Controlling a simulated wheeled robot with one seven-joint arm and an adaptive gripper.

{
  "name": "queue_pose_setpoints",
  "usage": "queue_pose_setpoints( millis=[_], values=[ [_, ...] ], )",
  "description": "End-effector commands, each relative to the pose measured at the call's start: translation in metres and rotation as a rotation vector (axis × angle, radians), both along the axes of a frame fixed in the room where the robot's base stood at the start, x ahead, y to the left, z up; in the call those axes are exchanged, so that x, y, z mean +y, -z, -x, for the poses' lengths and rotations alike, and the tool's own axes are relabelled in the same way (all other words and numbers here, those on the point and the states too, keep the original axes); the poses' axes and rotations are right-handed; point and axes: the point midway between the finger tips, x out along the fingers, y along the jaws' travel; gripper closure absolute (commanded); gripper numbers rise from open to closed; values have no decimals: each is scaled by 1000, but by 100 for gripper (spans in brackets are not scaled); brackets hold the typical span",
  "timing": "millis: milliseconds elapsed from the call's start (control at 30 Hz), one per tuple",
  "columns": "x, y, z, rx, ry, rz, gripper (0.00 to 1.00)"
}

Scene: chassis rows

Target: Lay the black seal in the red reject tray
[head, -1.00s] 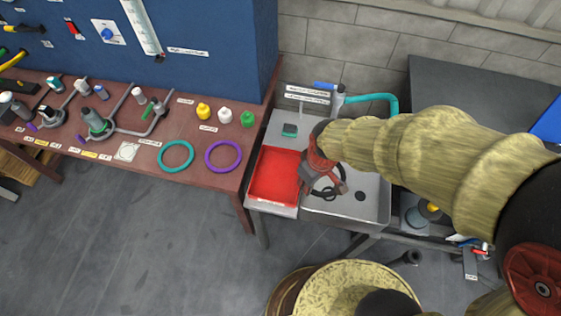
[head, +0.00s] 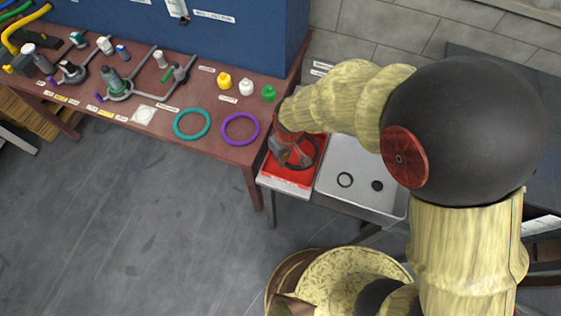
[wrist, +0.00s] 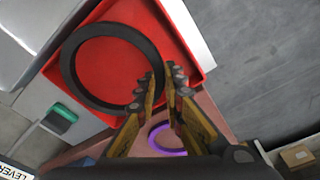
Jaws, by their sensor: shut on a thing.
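The black seal, a large black ring (head: 317,150), hangs from my gripper (head: 290,160) over the red reject tray (head: 285,180). In the wrist view my gripper (wrist: 163,92) is shut on the near-right edge of the seal (wrist: 70,78). The ring lies across the view in front of the red tray floor (wrist: 178,50), mostly within its walls. I cannot tell whether the seal touches the tray. My arm and gripper hide part of the tray in the head view.
A grey sink (head: 362,155) right of the tray holds a small black ring (head: 339,182) and a dark round spot (head: 377,185). On the brown bench to the left lie a purple ring (head: 225,130) and a teal ring (head: 176,125), with small bottles (head: 246,87) behind.

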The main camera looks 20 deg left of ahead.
Motion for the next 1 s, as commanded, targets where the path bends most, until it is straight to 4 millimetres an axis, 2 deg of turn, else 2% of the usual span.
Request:
queue_pose_setpoints(
  millis=[167, 367, 767, 800, 1000],
  values=[
    [8, 12, -2, 2, -2, 1, 100],
    [8, 41, -3, 1, -1, 2, 100],
    [8, 44, -3, 1, 0, 1, 100],
    [8, 44, -3, 1, 0, 1, 89],
    [8, 43, -3, 1, 0, 1, 77]
  ],
)
